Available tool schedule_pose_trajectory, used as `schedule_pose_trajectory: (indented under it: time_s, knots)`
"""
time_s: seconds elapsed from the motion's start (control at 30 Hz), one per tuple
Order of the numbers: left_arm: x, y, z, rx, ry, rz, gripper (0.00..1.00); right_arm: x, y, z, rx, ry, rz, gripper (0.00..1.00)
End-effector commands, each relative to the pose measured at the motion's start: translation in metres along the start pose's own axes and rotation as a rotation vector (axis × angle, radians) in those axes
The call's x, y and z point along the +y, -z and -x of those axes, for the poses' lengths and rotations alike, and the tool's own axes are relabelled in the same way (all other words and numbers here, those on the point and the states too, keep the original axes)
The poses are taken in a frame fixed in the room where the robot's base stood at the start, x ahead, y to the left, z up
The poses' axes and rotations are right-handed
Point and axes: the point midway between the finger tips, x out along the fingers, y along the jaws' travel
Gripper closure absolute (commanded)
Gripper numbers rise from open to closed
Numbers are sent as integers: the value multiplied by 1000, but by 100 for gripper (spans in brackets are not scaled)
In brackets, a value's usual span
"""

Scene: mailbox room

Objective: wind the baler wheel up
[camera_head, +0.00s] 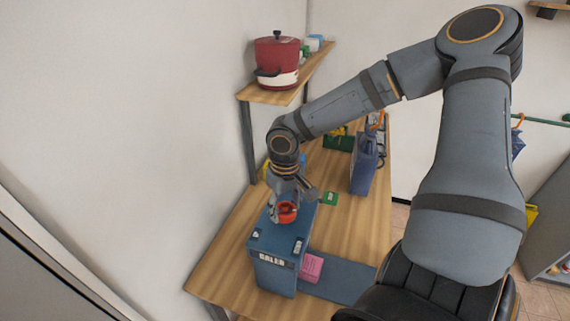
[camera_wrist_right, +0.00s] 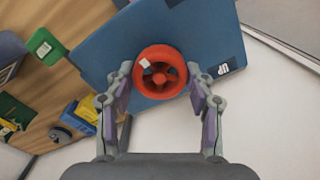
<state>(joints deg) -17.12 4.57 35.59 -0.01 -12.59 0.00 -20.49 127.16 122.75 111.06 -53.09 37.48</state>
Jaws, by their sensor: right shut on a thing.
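The baler is a blue box (camera_head: 275,273) with a white "BALER" label, standing on the wooden table. Its red wheel (camera_head: 287,213) sits on top, partly hidden by my right gripper (camera_head: 281,203). In the right wrist view the wheel (camera_wrist_right: 160,72) is a spoked ring with a small white mark on its upper left rim. My right gripper's fingers (camera_wrist_right: 159,85) are on either side of the wheel's rim, shut on it. The baler's blue top (camera_wrist_right: 112,50) spreads behind the wheel. My left gripper is in neither view.
A pink block (camera_head: 312,267) lies right of the baler on a blue surface (camera_head: 340,281). A shelf (camera_head: 270,97) with a red cooker (camera_head: 277,61) is above. The wall is close on the left.

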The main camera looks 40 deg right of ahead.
Motion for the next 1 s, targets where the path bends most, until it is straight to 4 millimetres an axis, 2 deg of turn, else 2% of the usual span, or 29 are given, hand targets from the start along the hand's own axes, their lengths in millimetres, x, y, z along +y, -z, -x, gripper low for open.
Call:
schedule_pose_trajectory:
  time_s: [1.0]
  knots:
    - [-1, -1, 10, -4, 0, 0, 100, 1, 2, 2, 2, -4, 942, 78]
